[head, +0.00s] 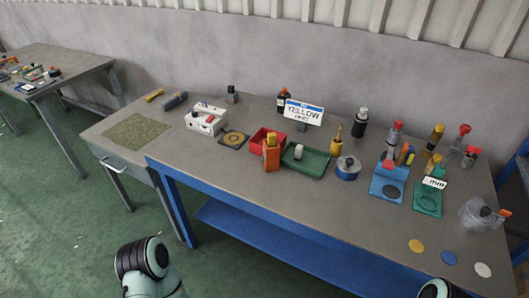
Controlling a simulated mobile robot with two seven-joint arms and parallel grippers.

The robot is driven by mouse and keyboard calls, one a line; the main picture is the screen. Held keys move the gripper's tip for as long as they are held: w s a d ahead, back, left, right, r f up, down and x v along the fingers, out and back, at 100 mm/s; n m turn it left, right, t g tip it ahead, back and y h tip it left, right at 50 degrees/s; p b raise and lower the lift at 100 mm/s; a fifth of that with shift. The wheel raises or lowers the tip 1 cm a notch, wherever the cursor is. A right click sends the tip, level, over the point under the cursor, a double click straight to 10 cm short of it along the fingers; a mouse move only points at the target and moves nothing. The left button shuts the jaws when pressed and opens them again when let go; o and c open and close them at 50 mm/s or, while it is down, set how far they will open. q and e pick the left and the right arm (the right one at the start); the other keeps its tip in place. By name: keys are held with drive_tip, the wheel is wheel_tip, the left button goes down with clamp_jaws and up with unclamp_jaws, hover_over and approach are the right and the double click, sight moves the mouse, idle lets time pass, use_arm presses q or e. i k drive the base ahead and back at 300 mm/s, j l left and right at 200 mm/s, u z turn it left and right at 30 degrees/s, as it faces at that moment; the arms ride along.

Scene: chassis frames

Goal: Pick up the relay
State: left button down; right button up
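No part is plainly recognisable as the relay at this size. A small dark block (232,95) stands at the back left of the workbench (225,165). A small whitish block (298,152) stands in the dark green tray (312,167) near the middle. I cannot tell whether either one is the relay. Neither of my grippers is in view; only a part of each arm shows at the bottom edge, in front of the bench.
A white box (206,119), a red bin (260,141), an orange holder (271,158) and a "YELLOW" sign (303,112) crowd the middle. Blue (388,188) and green (427,200) stands hold tools at right. The front strip is mostly clear. Another table (60,72) stands far left.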

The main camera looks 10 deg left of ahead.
sight(271, 137)
drive_tip(key=i+j+z, duration=0.15)
drive_tip(key=j+z, duration=0.2)
drive_tip(key=j, duration=0.5)
drive_tip(key=j+z, duration=0.4)
drive_tip(key=j, duration=0.5)
drive_tip(key=j+z, duration=0.35)
drive_tip(key=j, duration=0.55)
drive_tip(key=k, duration=0.55)
drive_tip(key=i+l, duration=0.2)
drive_tip(key=l, duration=0.15)
drive_tip(key=i+l, duration=0.2)
drive_tip(key=l, duration=0.2)
drive_tip(key=i+l, duration=0.2)
drive_tip(key=l, duration=0.15)
drive_tip(key=i+l+u, duration=0.1)
drive_tip(key=u, duration=0.25)
drive_tip(key=l+u, duration=0.65)
drive_tip(key=i+j, duration=0.05)
drive_tip(key=j, duration=0.05)
